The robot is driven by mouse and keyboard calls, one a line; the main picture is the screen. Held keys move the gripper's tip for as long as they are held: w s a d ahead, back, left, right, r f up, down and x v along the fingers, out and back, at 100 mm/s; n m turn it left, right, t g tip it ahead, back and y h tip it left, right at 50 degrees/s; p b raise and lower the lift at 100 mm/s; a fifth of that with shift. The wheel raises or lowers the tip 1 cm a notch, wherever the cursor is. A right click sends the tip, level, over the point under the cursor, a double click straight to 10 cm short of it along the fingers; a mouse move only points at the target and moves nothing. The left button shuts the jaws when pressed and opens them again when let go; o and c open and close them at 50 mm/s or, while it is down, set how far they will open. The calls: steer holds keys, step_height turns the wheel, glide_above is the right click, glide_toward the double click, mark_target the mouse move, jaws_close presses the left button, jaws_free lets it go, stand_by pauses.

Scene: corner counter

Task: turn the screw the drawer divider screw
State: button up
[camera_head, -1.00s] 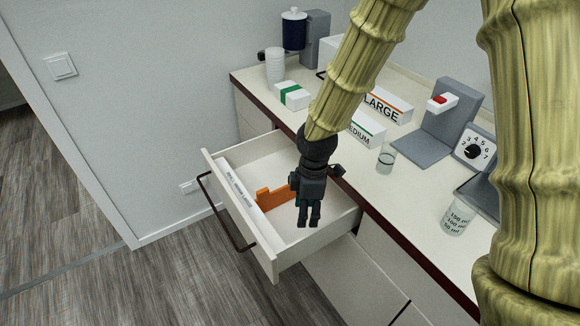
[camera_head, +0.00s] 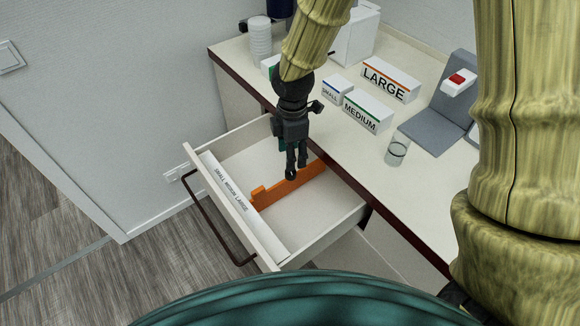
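The open drawer (camera_head: 346,212) holds an orange divider (camera_head: 268,196) that runs across it from the front toward the counter. A strip along the drawer's front wall is printed SMALL, MEDIUM, LARGE (camera_head: 229,188). My gripper (camera_head: 291,174) points down over the drawer, with its fingertips in front of the divider in the picture, near its middle. Whether they touch it, I cannot tell. The fingers look close together and a small dark ring-like shape shows at their tips. I cannot make out the screw for certain; the fingers may hide it.
The counter beside the drawer bears LARGE (camera_head: 388,80), MEDIUM (camera_head: 366,112) and SMALL (camera_head: 335,90) boxes. A clear glass (camera_head: 397,150) stands near the counter edge. A grey stand with a red button (camera_head: 457,80) is at the right. The drawer's dark handle (camera_head: 215,225) juts out over the floor.

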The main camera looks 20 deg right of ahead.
mark_target(291, 174)
steer(key=f, duration=0.2)
steer(key=w+f, duration=0.1)
steer(key=f, duration=0.2)
steer(key=shift+f, duration=0.2)
steer(key=shift+s+f, duration=0.15)
steer(key=shift+f, duration=0.2)
steer(key=shift+w+f+p, duration=0.25)
steer(key=shift+f+p, duration=0.05)
steer(key=shift+f, duration=0.8)
steer(key=shift+s, duration=0.15)
steer(key=shift+f, duration=0.1)
steer(key=shift+c, duration=0.4)
steer(key=c, duration=1)
